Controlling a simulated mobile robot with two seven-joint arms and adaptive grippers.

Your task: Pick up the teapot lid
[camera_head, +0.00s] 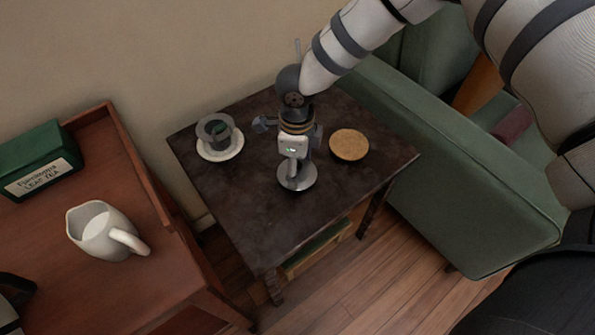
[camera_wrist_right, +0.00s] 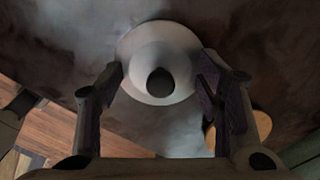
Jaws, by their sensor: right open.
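The teapot lid (camera_head: 306,182), a pale grey round disc, lies on the dark side table (camera_head: 245,218). In the right wrist view the lid (camera_wrist_right: 140,48) shows as a pale domed disc with a dark knob in its middle. My right gripper (camera_wrist_right: 160,82) points down over it, with its two fingers apart on either side of the knob and nothing held. In the head view my right gripper (camera_head: 292,165) hides part of the lid. Whether the fingertips touch it cannot be told.
A grey cup (camera_head: 213,128) on a white saucer (camera_head: 222,155) stands left of the gripper. A round tan coaster (camera_head: 349,145) lies to its right. A green armchair (camera_head: 450,170) flanks the table. A cream jug (camera_head: 98,232) and green tea box (camera_head: 40,160) stand on the left cabinet.

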